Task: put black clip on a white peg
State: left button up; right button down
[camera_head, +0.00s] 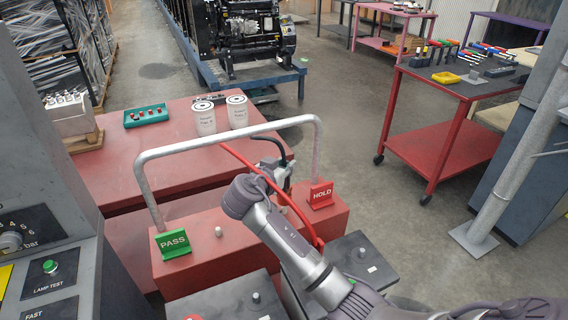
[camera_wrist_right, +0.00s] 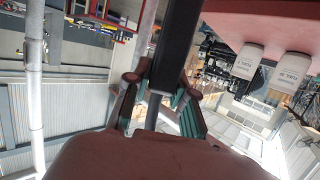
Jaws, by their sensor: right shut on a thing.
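My right gripper (camera_head: 272,172) is over the far side of the red block, left of the red HOLD sign (camera_head: 321,194). In the right wrist view, its fingers (camera_wrist_right: 160,88) are shut on a long black piece, which I take as the black clip (camera_wrist_right: 178,45). In the head view the clip is mostly hidden by my wrist and hard to tell from the gripper. A short white peg (camera_head: 218,231) stands upright on the red block, right of the green PASS sign (camera_head: 173,243). The gripper is apart from this peg. My left gripper is not in view.
A grey tube frame (camera_head: 225,138) arches over the red block (camera_head: 205,255). A red cable (camera_head: 262,172) loops beside my right wrist. Dark batteries (camera_head: 235,300) stand in front. Two white filters (camera_head: 204,118) and a green tray (camera_head: 146,115) rest on the red table (camera_head: 110,165).

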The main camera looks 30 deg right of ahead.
jog(key=shift+f+b, duration=0.35)
jog(key=shift+f, duration=0.4)
jog(key=shift+f+b, duration=1.35)
jog(key=shift+f, duration=0.05)
jog(key=c, duration=0.9)
grip_release()
jog(key=v, duration=1.2)
